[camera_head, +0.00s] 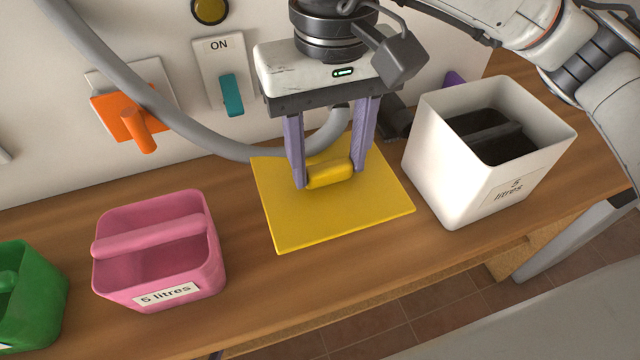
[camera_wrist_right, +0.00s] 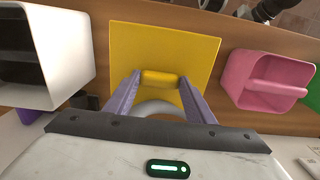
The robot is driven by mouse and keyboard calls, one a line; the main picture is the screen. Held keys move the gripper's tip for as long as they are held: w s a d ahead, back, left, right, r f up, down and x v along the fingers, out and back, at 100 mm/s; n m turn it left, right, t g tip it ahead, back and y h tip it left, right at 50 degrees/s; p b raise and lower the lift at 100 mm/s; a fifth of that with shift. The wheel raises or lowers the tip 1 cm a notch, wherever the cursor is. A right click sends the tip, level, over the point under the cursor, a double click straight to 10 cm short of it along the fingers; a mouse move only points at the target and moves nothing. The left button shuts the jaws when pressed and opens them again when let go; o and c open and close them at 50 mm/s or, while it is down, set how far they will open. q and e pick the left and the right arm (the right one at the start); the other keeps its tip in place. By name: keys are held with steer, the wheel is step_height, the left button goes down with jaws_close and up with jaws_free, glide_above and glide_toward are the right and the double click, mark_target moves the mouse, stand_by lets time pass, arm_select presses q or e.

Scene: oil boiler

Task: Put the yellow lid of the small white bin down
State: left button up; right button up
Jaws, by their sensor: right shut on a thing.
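The yellow lid (camera_head: 360,215) is a flat square plate with a raised yellow handle (camera_head: 330,173). It appears to lie flat on or just above the wooden bench, between the pink bin and the white bin. My right gripper (camera_head: 329,178) points down with its purple fingers shut on the handle. The right wrist view also shows the lid (camera_wrist_right: 195,45) and my right gripper (camera_wrist_right: 160,80) at either end of the handle. The white bin (camera_head: 455,170) stands open to the right of the lid, with dark contents inside. My left gripper is not in view.
A pink bin (camera_head: 160,250) marked 5 litres stands left of the lid, with a green bin (camera_head: 35,295) beyond it. A grey hose (camera_head: 190,125) curves behind the lid. Wall switches, orange (camera_head: 125,115) and teal (camera_head: 232,95), are behind. The bench's front edge is close.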

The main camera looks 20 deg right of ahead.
mark_target(331, 170)
steer(key=f, duration=0.4)
steer(key=shift+s, duration=0.3)
steer(key=shift+w+f, duration=0.1)
steer(key=shift+f, duration=2.1)
steer(key=o, duration=1)
steer(key=shift+r, duration=0.1)
step_height(331, 170, up, 12)
steer(key=shift+r, duration=0.1)
